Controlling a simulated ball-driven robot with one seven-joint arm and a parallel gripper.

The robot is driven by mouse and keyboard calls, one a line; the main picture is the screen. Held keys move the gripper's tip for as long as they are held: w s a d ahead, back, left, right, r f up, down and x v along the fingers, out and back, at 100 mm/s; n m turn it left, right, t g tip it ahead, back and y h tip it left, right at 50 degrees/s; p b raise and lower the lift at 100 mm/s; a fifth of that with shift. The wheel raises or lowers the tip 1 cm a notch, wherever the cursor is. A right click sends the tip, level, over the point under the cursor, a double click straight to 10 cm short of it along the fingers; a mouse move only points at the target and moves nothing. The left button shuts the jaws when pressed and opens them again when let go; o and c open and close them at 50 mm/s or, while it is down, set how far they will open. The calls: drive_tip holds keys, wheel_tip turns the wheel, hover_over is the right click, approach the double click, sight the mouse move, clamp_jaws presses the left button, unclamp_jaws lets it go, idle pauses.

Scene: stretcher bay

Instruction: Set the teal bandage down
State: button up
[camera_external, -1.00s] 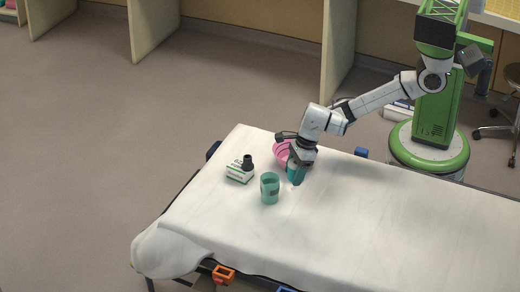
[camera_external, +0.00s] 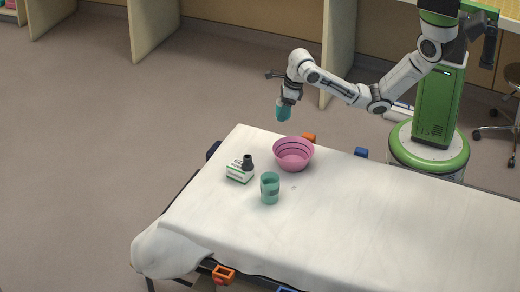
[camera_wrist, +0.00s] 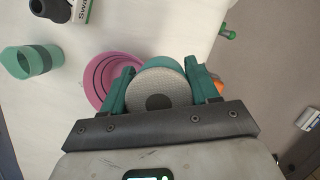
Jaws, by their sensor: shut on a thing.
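My gripper (camera_external: 285,106) is raised above the far end of the stretcher. It is shut on the teal bandage (camera_external: 283,113), which hangs clear of the sheet. In the wrist view the bandage (camera_wrist: 160,88) is a roll with a pale grey end face and a dark centre, held between the two fingers. The roll partly covers the pink bowl (camera_wrist: 101,78) below and behind it. In the external view the pink bowl (camera_external: 293,158) stands on the white sheet, below my gripper in the picture.
A teal cup (camera_external: 270,192) stands in front of the bowl. A white and green box (camera_external: 239,173) with a dark object (camera_external: 248,162) at it stands to the left. The stretcher sheet (camera_external: 370,220) is clear to the right. Orange (camera_external: 309,138) and blue (camera_external: 361,152) clamps sit along its far edge.

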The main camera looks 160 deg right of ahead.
drive_tip(key=s+p, duration=0.2)
drive_tip(key=s, duration=0.5)
drive_tip(key=b, duration=0.1)
approach(250, 142)
drive_tip(key=shift+w+d+f+m+g, duration=0.2)
drive_tip(key=shift+d+f+m+g, duration=0.15)
drive_tip(key=shift+f, duration=0.25)
drive_tip(key=shift+w+d+f, duration=0.35)
drive_tip(key=shift+d+f, duration=0.1)
drive_tip(key=shift+f, duration=1.75)
drive_tip(key=shift+f+b, duration=0.1)
drive_tip(key=shift+b, duration=0.2)
drive_tip(key=o, duration=1.1)
drive_tip(key=shift+c, duration=0.2)
